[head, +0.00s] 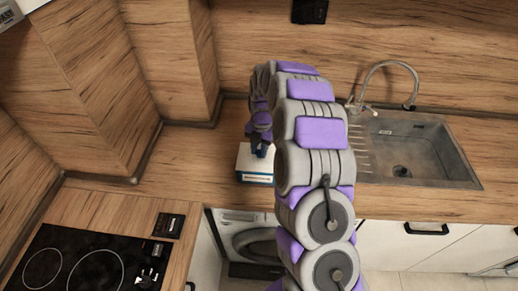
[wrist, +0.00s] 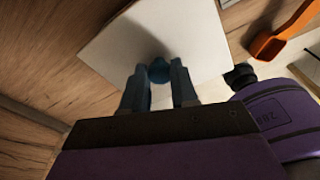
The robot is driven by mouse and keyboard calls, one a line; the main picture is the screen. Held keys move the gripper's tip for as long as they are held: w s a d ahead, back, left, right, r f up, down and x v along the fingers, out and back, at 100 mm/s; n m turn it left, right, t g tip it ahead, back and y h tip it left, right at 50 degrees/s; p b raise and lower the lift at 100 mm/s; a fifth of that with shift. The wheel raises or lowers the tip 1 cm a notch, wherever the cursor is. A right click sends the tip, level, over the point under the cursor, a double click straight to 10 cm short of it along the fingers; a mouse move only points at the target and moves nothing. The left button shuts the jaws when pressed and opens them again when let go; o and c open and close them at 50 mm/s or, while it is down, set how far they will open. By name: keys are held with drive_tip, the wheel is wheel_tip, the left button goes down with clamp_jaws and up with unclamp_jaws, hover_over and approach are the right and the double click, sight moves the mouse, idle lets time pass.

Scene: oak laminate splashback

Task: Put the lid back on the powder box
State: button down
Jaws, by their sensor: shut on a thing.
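The lid (wrist: 165,35) is a flat white square with a small blue knob (wrist: 158,70) in the wrist view. My gripper (wrist: 158,78) is shut on the knob, one finger on each side. In the head view, my gripper (head: 261,148) points down at the white powder box (head: 256,178), which has a blue band and stands on the counter left of my arm. The lid's white top (head: 246,160) shows directly over the box. I cannot tell whether the lid touches the box or hangs just above it. The wrist view hides the box under the lid.
An orange scoop (wrist: 278,35) lies on the counter beside the lid. The sink (head: 410,150) and tap (head: 388,68) are to the right. A black hob (head: 85,262) is at lower left. The counter left of the box is clear, with a wooden wall behind.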

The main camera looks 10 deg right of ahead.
idle(0.3)
drive_tip(key=shift+c, duration=1.6)
unclamp_jaws()
drive_tip(key=shift+r, duration=0.1)
drive_tip(key=shift+r+p, duration=0.4)
drive_tip(key=shift+r, duration=1.55)
drive_tip(key=shift+r+p, duration=0.35)
drive_tip(key=shift+r, duration=1.15)
drive_tip(key=shift+c, duration=0.3)
clamp_jaws()
